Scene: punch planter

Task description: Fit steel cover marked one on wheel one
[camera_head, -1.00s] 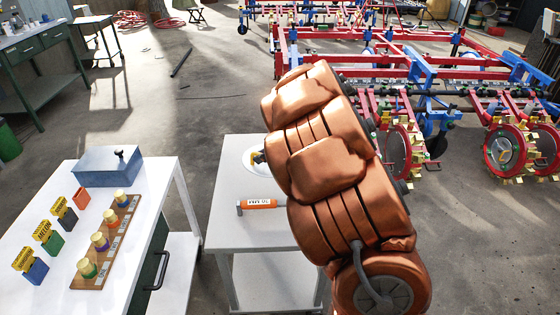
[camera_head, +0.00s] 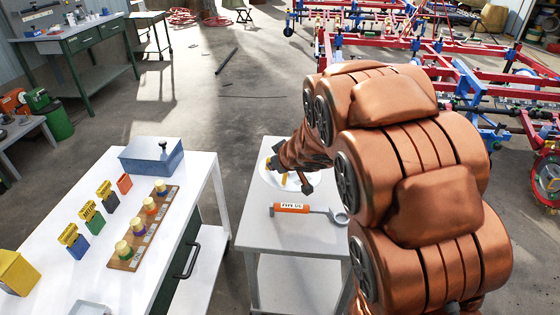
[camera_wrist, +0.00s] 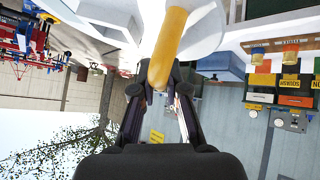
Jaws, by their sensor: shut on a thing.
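A pale round cover (camera_head: 266,168) shows at the back of the small white table, partly hidden by my arm. In the wrist view the cover (camera_wrist: 208,28) is a pale disc with a thick yellow handle (camera_wrist: 168,45). My gripper (camera_wrist: 160,86) is shut on that handle; in the head view the gripper (camera_head: 304,182) is at the cover. I cannot tell whether the cover touches the table, and no number on it is readable. A red-rimmed wheel (camera_head: 546,180) with yellow lugs stands at the right edge; its number cannot be read.
An orange-handled wrench (camera_head: 292,208) lies on the small table (camera_head: 262,236). The white bench (camera_head: 186,233) at left holds a blue box (camera_head: 152,155), a wooden board (camera_head: 122,264) with several coloured pegs, and small bins. Red and blue machine frames (camera_head: 455,60) fill the back right. Open floor lies between.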

